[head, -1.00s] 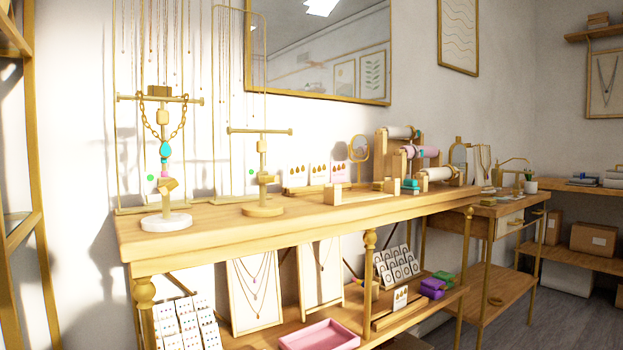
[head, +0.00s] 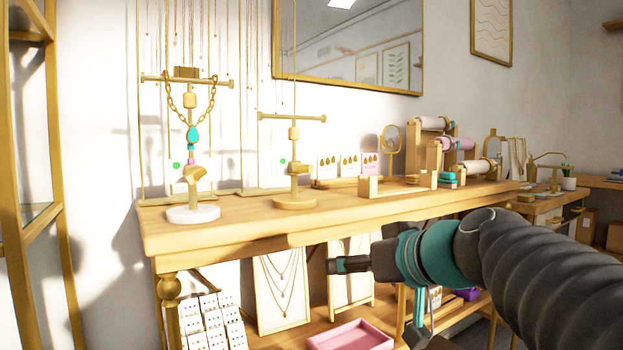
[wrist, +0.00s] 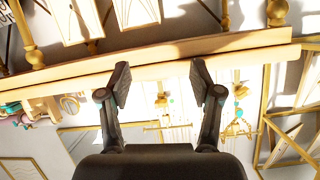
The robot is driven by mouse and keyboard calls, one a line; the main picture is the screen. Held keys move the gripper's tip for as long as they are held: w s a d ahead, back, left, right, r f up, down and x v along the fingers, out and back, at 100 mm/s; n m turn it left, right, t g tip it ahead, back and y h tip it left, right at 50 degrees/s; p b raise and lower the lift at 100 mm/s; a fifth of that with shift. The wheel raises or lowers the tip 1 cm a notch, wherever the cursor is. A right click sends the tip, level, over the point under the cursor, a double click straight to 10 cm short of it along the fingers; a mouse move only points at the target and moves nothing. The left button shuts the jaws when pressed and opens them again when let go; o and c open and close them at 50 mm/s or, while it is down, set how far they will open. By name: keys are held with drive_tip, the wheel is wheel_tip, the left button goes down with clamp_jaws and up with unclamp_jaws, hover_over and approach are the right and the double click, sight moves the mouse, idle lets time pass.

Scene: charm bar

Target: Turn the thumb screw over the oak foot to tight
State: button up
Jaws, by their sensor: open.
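The oak-footed T-stand stands on the wooden counter, its round foot (head: 294,202) near the front edge. Its thumb screw (head: 299,169) is a wooden block-like knob low on the post, with a green dot (head: 283,162) to its left. A similar stand with a white foot (head: 193,214) is to the left, carrying a chain necklace (head: 193,134) with a teal pendant. My gripper (head: 338,265) is in front of and below the counter edge, apart from both stands. In the wrist view its fingers (wrist: 161,84) are spread and empty; the counter appears upside down, stands small beyond it.
A wooden block (head: 370,187), earring cards (head: 348,166) and bracelet rolls (head: 450,146) are right of the oak stand. Below the counter are necklace boards (head: 281,290) and a pink tray (head: 350,337). A shelf frame (head: 40,170) is at the left.

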sight(305, 167)
drive_tip(key=w+r+n+t+y, duration=0.2)
drive_tip(key=w+r+t, duration=0.35)
drive_tip(key=r, duration=0.75)
drive_tip(key=shift+g, duration=0.85)
drive_tip(key=p+x, duration=0.3)
drive_tip(key=x, duration=1.2)
drive_tip(key=shift+w+r, duration=0.15)
drive_tip(key=shift+r, duration=0.05)
drive_tip(key=c, duration=1.1)
